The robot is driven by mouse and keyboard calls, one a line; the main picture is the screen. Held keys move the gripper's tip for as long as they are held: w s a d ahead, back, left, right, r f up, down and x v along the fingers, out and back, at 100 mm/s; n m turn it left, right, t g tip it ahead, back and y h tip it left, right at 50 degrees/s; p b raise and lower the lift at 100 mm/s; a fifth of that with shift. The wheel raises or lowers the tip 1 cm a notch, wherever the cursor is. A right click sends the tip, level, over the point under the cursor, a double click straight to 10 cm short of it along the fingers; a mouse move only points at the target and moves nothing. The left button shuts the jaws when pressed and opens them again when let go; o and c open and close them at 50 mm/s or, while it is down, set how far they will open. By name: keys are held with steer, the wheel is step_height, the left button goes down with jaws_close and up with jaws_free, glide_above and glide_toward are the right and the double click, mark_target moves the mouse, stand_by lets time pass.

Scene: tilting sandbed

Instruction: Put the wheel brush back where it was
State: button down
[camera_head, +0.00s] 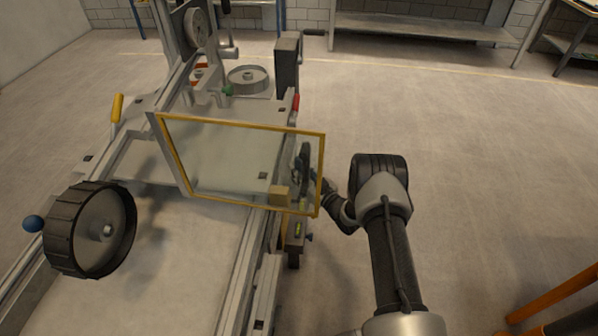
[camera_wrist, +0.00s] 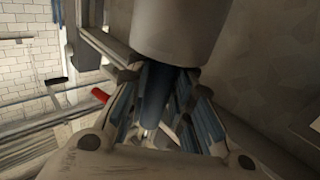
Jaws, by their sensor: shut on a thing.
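My gripper (camera_head: 306,172) is at the right side of the machine, seen partly through the clear yellow-framed panel. In the wrist view my gripper (camera_wrist: 158,112) is shut around a dark blue round shaft, which I take to be the wheel brush (camera_wrist: 155,88). A wide grey cylinder sits directly above the shaft in that view; I cannot tell whether it is part of the brush. The brush cannot be made out clearly in the head view. A small tan block (camera_head: 280,196) shows near the panel's lower right corner, close to my gripper.
The yellow-framed clear panel (camera_head: 180,160) stands tilted over the sandbed rig. A yellow handle (camera_head: 117,108) stands behind. Floor to the right is open; an orange frame (camera_head: 550,290) is at lower right.

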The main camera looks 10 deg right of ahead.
steer(key=c, duration=1.4)
jaws_free()
